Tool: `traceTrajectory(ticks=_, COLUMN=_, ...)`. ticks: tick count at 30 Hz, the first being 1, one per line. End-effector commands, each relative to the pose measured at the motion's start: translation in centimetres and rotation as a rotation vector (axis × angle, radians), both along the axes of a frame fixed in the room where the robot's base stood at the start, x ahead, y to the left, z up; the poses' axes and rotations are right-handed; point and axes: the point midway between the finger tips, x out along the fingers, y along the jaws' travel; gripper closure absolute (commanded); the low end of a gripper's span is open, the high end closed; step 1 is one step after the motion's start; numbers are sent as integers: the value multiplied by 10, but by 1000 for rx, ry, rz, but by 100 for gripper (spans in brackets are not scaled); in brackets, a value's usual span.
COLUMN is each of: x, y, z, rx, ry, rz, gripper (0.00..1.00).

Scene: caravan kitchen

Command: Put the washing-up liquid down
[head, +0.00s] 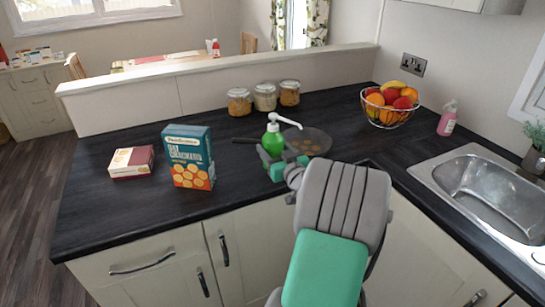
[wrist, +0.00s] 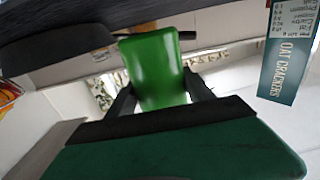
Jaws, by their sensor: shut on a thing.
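The washing-up liquid is a green bottle (head: 273,141) with a white pump top, upright in the head view over the middle of the dark worktop (head: 120,207). My gripper (head: 271,161) is shut on its lower body. In the wrist view the green bottle (wrist: 155,62) sits between the two dark fingers of my gripper (wrist: 158,85). The fingers and my arm hide the bottle's base in the head view. I cannot tell whether the base touches the worktop.
A frying pan (head: 318,136) lies just right of and behind the bottle. An oat crackers box (head: 188,158) and a small carton (head: 131,161) stand left. Jars (head: 265,98), a fruit bowl (head: 388,118), a pink bottle (head: 447,119) and the sink (head: 480,190) are further off. The worktop's front left is clear.

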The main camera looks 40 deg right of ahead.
Motion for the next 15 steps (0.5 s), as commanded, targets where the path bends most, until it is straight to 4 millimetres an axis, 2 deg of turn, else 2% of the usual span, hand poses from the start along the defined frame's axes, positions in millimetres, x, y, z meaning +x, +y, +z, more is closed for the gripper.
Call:
traceTrajectory(ticks=3, x=1, y=-1, z=-22, rx=5, ry=2, rz=1, gripper=100)
traceTrajectory(ticks=5, x=1, y=-1, z=-30, rx=3, ry=0, rz=-1, gripper=100)
traceTrajectory(ticks=15, x=1, y=0, z=-34, rx=-1, ry=-1, rz=0, gripper=100)
